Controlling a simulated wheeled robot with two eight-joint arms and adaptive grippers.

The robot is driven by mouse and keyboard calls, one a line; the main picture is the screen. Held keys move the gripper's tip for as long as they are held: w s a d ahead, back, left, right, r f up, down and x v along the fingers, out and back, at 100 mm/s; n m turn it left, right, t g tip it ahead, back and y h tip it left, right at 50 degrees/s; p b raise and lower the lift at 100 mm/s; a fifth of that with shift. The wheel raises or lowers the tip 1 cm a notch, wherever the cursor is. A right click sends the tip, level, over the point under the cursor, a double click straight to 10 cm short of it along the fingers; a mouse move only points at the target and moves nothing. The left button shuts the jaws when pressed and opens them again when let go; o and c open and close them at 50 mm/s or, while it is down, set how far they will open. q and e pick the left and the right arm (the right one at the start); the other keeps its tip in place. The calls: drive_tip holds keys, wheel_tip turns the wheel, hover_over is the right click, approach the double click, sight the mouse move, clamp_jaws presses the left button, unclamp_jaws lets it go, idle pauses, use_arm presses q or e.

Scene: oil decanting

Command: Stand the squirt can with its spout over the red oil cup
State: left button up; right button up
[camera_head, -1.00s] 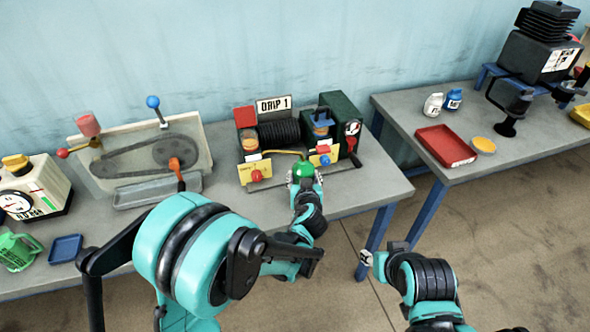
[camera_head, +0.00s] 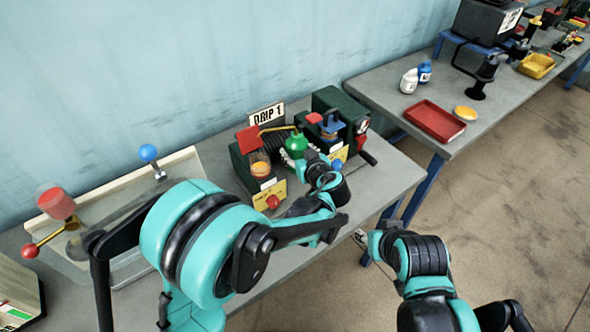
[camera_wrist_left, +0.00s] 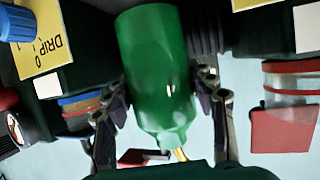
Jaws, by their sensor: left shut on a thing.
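The green squirt can (camera_head: 297,146) is in my left gripper (camera_head: 294,160), held up at the green drip unit. Its thin yellow spout (camera_head: 277,128) reaches left, its tip close to the raised red flap above the red oil cup (camera_head: 260,165). The cup is clear with orange oil. I cannot tell whether the tip is exactly over its opening. In the left wrist view the fingers flank the can (camera_wrist_left: 155,70), with the red cup (camera_wrist_left: 290,85) to the right. My right gripper (camera_head: 361,237) is low beyond the bench's front edge; its fingers are too small to read.
The right bench carries a red tray (camera_head: 435,121), a yellow dish (camera_head: 465,113) and two small bottles (camera_head: 409,81).

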use_arm(q)
drive_tip(key=shift+f, duration=0.9)
drive_tip(key=shift+f+b, duration=1.05)
drive_tip(key=shift+f, duration=1.05)
drive_tip(key=shift+f, duration=0.15)
drive_tip(key=o, duration=1.2)
drive_tip(key=shift+o, duration=0.2)
